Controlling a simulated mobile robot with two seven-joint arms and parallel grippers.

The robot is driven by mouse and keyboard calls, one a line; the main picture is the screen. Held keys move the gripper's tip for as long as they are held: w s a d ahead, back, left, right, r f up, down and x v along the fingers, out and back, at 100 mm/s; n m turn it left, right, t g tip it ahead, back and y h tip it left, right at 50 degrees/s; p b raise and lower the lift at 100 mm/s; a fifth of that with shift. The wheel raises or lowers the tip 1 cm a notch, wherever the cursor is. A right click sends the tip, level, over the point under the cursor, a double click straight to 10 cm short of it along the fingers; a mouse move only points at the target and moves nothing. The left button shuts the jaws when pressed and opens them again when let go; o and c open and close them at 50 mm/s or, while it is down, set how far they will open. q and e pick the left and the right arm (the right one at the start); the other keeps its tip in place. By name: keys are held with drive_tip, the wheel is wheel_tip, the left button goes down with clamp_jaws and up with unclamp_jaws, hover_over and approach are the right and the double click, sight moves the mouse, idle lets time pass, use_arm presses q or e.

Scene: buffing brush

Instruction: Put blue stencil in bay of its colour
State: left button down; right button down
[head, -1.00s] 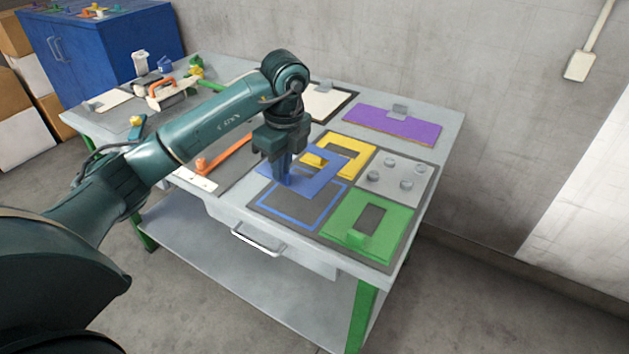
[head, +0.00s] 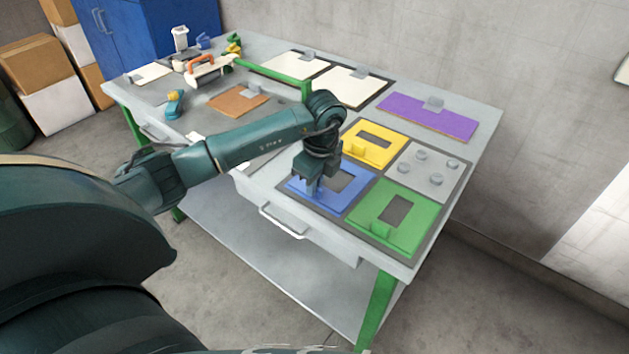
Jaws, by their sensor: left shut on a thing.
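The blue stencil (head: 347,197) is a flat blue plate with a rectangular opening. It lies in or just over the front-left bay of the dark board (head: 381,172), where a blue outline showed before. I cannot tell if it touches the bottom. My left gripper (head: 314,190) points down and is shut on the stencil's upright tab at its left side, hiding the tab. The yellow stencil (head: 372,146) lies in the bay behind, and the green stencil (head: 421,220) in the bay to the right. My right gripper is not in view.
A grey plate with several round knobs (head: 428,169) fills the back-right bay. A purple plate (head: 428,116) and white plates (head: 355,87) lie behind. A brown plate (head: 238,99) and tools lie to the left. The drawer handle (head: 282,222) sticks out in front.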

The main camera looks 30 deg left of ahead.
use_arm(q)
drive_tip(key=shift+f, duration=0.1)
drive_tip(key=c, duration=1.5)
unclamp_jaws()
